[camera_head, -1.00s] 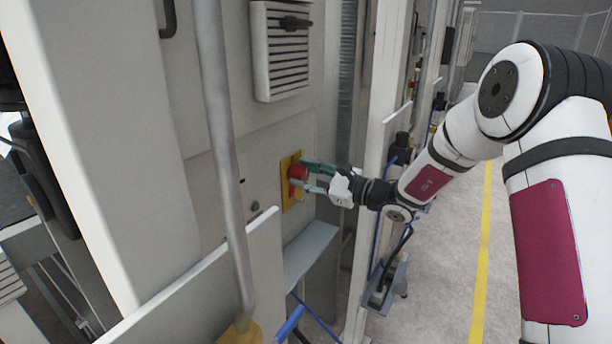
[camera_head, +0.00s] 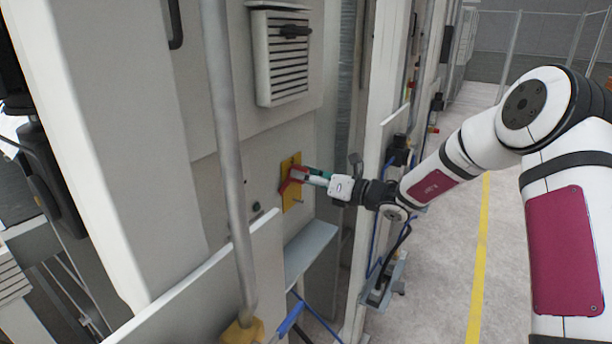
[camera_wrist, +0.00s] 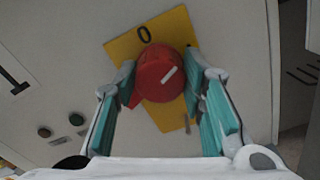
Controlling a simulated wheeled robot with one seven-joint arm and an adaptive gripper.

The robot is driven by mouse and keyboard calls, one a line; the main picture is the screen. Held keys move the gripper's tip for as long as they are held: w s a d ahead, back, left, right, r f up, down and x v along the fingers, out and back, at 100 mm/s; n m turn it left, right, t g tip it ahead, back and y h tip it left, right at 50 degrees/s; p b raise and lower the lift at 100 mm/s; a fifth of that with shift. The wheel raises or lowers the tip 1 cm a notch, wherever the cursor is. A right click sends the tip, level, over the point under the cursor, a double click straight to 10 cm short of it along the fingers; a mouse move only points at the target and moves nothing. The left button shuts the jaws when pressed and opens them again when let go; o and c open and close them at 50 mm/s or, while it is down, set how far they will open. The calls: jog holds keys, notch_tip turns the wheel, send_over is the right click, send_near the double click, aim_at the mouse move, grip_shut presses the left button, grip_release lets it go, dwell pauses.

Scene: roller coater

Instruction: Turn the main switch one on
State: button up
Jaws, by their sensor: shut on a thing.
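The main switch is a red rotary knob (camera_head: 289,186) on a yellow plate (camera_head: 293,202) fixed to the pale machine panel. In the wrist view the knob (camera_wrist: 160,78) has a white mark, tilted to the upper right, and the plate (camera_wrist: 178,25) carries a black "0" above it. My gripper (camera_head: 300,174) reaches in from the right and is shut on the knob. In the wrist view its teal-padded fingers stand on either side of the knob. The fingers hide part of the plate, and any other position mark cannot be read.
A grey vertical pipe (camera_head: 225,150) stands left of the switch. A louvred vent (camera_head: 283,65) is above it and a grey ledge (camera_head: 308,250) below. Two small round buttons (camera_wrist: 44,132) sit on the panel nearby. The floor (camera_head: 440,270) at right is open.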

jog(key=m, duration=0.5)
jog(key=shift+f+p, duration=0.1)
jog(key=shift+p, duration=0.2)
dwell(0.4)
jog(key=o, duration=1.1)
jog(key=shift+o, duration=0.2)
jog(key=v, duration=1.2)
